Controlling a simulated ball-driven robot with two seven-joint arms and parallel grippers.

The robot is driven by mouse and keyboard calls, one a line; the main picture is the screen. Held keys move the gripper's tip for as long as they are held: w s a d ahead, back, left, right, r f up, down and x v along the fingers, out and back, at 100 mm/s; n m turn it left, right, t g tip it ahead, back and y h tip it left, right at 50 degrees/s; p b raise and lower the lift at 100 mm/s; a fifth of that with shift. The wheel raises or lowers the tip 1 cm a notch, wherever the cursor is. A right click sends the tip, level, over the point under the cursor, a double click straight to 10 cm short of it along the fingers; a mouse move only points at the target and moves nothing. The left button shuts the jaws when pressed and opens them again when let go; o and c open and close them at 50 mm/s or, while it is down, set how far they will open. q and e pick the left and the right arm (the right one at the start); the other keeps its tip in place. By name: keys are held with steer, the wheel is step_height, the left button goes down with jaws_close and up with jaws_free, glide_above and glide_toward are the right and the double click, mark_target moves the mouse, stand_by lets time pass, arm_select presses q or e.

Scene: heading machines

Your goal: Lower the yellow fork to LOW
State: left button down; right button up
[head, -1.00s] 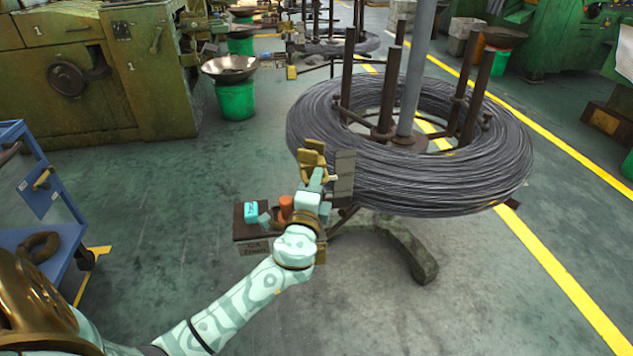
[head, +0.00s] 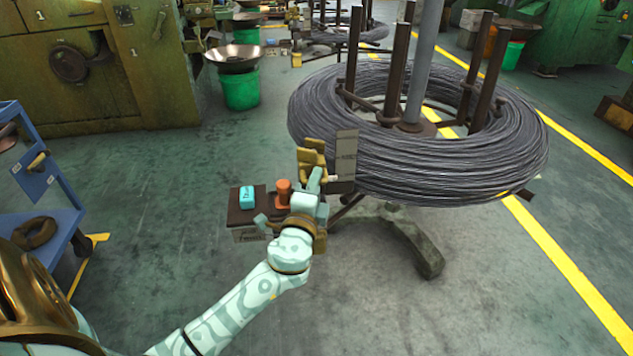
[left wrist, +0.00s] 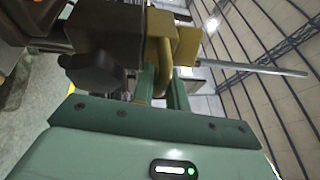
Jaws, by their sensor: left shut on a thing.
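The yellow fork (head: 312,157) stands in front of the left side of the wire coil, beside an upright grey plate (head: 346,152) whose marking is too small to read. My left gripper (head: 314,182) is just below the fork's top and shut on it. In the left wrist view, the yellow fork (left wrist: 160,50) sits at the tips of the green fingers (left wrist: 163,82), which partly hide it. A dark block and a thin grey rod show beside it. My right gripper is not in view.
The wire coil (head: 420,170) on its stand is close at right. A dark box (head: 243,213) with a cyan item (head: 246,196) and an orange knob (head: 283,190) sits left of my gripper. A blue cart (head: 45,185) is at left. Floor between is clear.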

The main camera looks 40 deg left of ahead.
arm_select(q)
steer(key=shift+d+f, duration=0.1)
steer(key=shift+f, duration=0.2)
steer(key=c, duration=1.5)
jaws_free()
steer(key=shift+o, duration=0.2)
